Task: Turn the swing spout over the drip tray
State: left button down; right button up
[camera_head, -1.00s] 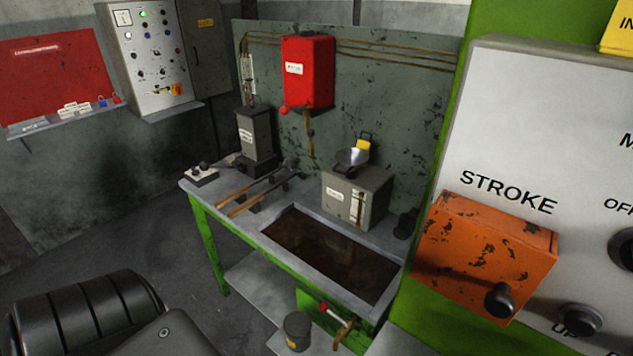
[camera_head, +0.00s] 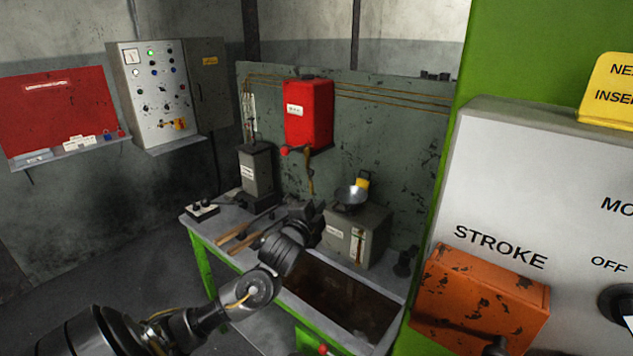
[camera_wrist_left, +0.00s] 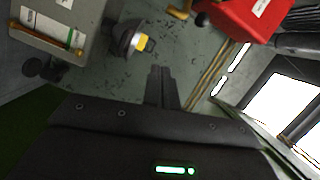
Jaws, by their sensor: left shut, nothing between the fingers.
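A thin brass spout (camera_head: 310,172) hangs below the red wall box (camera_head: 307,112), beside its red knob (camera_head: 284,150). In the left wrist view a piece of brass (camera_wrist_left: 178,13) shows at the top edge beside the red box (camera_wrist_left: 250,14). The dark sunken tray (camera_head: 335,303) in the bench top appears to be the drip tray; my arm covers its left part. My left gripper (camera_head: 312,212) is over the bench, below the red box and left of the grey tank. Its fingers (camera_wrist_left: 161,70) are shut, empty and apart from the spout. My right gripper is out of view.
A grey tank (camera_head: 347,238) with a metal bowl (camera_head: 352,195) and yellow tag stands right of my gripper. A dark post box (camera_head: 256,172) and wooden-handled tools (camera_head: 235,236) are left. The orange box (camera_head: 480,297) and grey control panel are close at right.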

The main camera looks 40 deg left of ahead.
aim_at(309, 174)
pick_arm(q)
jog(key=w+a+r+t+p, duration=0.1)
jog(key=w+a+r+p, duration=0.35)
jog(key=w, duration=0.55)
jog(key=s+a+p, duration=0.2)
jog(key=shift+s+a+f+m+p, duration=0.1)
jog(key=shift+a+f+m+p, duration=0.2)
jog(key=shift+a+f, duration=0.1)
